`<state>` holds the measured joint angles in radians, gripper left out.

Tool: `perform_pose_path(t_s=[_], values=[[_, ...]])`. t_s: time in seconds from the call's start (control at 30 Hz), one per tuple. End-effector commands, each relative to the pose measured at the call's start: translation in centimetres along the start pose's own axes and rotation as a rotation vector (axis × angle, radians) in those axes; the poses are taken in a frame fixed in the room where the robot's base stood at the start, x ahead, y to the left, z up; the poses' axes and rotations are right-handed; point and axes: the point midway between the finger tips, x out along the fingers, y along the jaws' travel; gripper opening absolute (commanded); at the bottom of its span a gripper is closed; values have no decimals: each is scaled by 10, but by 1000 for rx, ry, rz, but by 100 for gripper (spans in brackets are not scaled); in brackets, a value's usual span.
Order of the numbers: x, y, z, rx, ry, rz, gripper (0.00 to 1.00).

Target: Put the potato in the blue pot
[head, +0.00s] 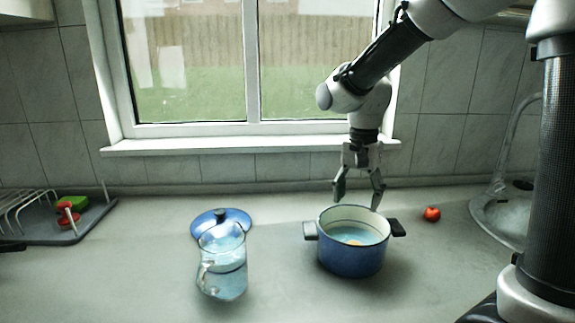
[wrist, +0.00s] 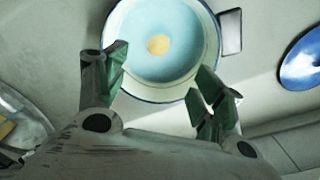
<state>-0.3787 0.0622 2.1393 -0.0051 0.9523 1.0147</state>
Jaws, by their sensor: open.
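The blue pot (head: 352,258) stands uncovered on the counter right of centre, with dark handles and a pale inside. In the wrist view its light-blue interior (wrist: 190,60) shows at the top. A small yellow-orange round thing, which looks like the potato (wrist: 158,45), lies inside the pot near the middle; it also shows low in the pot in the head view (head: 354,243). My gripper (head: 358,204) is open and empty above the pot's back rim, pointing down. In the wrist view its fingertips (wrist: 163,80) stand apart with the pot beyond them.
A blue lid (head: 209,219) lies left of the pot, behind a glass jug (head: 223,276). A red tomato-like thing (head: 432,214) lies to the pot's right, near the sink (head: 497,219). A dish rack (head: 45,222) with red and green things stands far left.

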Motion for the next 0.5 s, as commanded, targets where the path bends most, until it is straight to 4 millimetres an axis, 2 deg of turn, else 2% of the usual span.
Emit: perform_pose_path(t_s=[0.1,0.17,0.3,0.5], values=[[10,13,8,-204,-22,27,68],[9,24,15,-320,-27,29,68],[-6,66,26,-553,-6,2,68],[-31,134,41,-749,84,-52,68]])
